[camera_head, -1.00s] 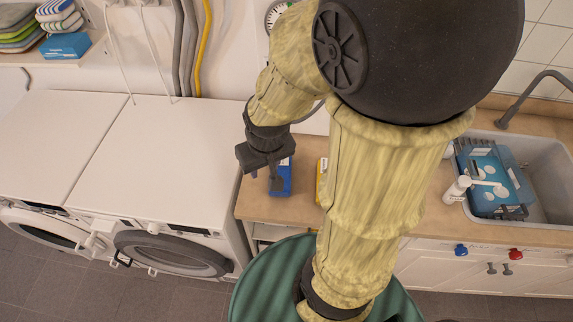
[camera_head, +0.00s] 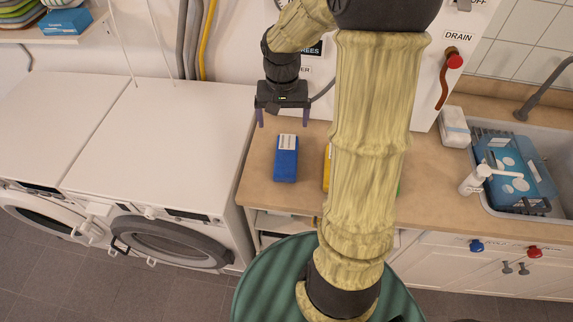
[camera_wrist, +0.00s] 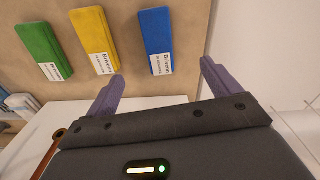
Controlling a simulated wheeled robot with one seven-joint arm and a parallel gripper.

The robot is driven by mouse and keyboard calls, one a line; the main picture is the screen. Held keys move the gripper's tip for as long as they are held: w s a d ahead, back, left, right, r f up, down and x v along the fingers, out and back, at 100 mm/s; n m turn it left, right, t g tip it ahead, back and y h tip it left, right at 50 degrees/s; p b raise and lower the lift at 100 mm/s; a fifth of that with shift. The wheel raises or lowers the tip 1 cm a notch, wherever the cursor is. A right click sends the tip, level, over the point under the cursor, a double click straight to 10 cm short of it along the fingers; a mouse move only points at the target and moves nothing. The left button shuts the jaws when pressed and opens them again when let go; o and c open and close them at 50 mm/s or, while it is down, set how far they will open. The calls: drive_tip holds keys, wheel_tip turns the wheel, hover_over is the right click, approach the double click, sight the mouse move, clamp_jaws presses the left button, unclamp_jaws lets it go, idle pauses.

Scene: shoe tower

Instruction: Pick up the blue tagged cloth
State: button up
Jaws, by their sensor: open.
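The blue tagged cloth (camera_head: 286,160) is a folded blue block with a white label. It lies flat on the wooden counter (camera_head: 262,190), near its left end. In the wrist view the blue cloth (camera_wrist: 155,38) appears beyond the fingertips, between them in the picture, with its white tag at the near end. My gripper (camera_head: 282,120) is open and empty, apart from the cloth, above the back of the counter. In the wrist view its two purple fingers (camera_wrist: 162,72) are spread wide.
A yellow cloth (camera_wrist: 95,40) and a green cloth (camera_wrist: 42,48) lie beside the blue one; my arm mostly hides them in the head view. White washing machines (camera_head: 160,140) stand at left. The sink (camera_head: 555,165) with a blue rack is at right.

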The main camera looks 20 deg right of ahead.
drive_tip(key=shift+w+d+f+m, duration=0.15)
drive_tip(key=shift+w+d+m, duration=0.15)
drive_tip(key=shift+d, duration=0.2)
drive_tip(key=shift+w+d+f+m, duration=0.2)
drive_tip(key=shift+w+d, duration=0.1)
drive_tip(key=shift+d, duration=0.15)
hover_over(286, 154)
drive_tip(key=f, duration=1.2)
drive_tip(key=shift+s+f+p, duration=0.1)
drive_tip(key=shift+s+p, duration=0.15)
drive_tip(key=shift+p, duration=0.05)
drive_tip(key=shift+w+f+p, duration=0.2)
drive_tip(key=shift+f+p, duration=0.3)
drive_tip(key=shift+f, duration=2.1)
